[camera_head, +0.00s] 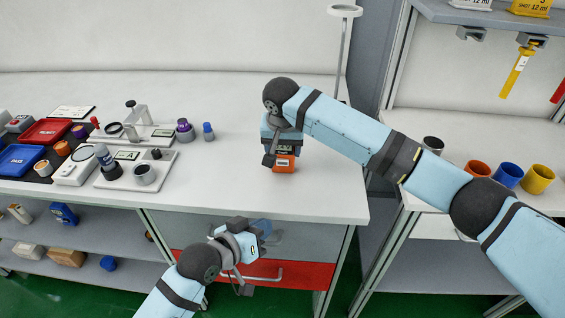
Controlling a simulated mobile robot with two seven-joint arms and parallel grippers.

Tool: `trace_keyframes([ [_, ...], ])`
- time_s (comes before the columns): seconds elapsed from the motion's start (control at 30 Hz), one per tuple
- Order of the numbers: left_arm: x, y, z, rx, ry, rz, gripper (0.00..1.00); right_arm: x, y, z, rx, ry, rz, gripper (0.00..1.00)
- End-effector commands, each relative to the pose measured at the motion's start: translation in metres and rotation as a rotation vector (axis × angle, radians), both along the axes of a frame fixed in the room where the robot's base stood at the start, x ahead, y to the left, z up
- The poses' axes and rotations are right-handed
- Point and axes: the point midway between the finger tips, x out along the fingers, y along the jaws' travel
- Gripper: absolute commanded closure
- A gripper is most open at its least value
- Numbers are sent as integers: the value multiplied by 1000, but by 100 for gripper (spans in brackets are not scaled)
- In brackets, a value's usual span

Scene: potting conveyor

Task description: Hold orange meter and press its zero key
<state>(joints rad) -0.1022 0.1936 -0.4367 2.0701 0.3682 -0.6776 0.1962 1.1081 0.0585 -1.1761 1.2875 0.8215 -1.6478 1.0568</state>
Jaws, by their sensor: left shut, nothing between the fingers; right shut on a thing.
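The orange meter (284,164) is at the right part of the white bench. It is a small orange body with a dark upper part. My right gripper (282,146) comes down over it from above and is shut on it. The gripper hides much of the meter, and I cannot make out its zero key. Whether the meter touches the bench is hard to tell. My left gripper (254,240) is shut and empty, in front of the bench and lower than its top, near the drawers.
Red (46,131) and blue trays (20,160), small jars and instruments crowd the bench's left side. A red drawer (262,272) with a handle is behind my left arm. Orange, blue and yellow pots (538,179) stand on the right table. The bench's middle front is clear.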

Motion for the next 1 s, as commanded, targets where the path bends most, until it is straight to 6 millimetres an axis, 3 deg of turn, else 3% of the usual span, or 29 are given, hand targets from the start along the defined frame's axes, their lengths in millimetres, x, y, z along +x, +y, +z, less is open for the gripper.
trace_keyframes([
  [0.1, 17, -15, 26, -39, -3, -45, 100, 0, 0, 0, 0, 0, 0, 55],
  [0.3, 28, -26, 43, -64, 2, -80, 100, 0, 0, 0, 0, 0, 0, 55],
  [0.77, 31, -27, 44, -64, 1, -82, 100, 0, 0, 0, 0, 0, 0, 55],
  [1.0, 57, -27, 45, -63, 0, -81, 100, 0, 0, 0, 0, 0, 0, 55],
])
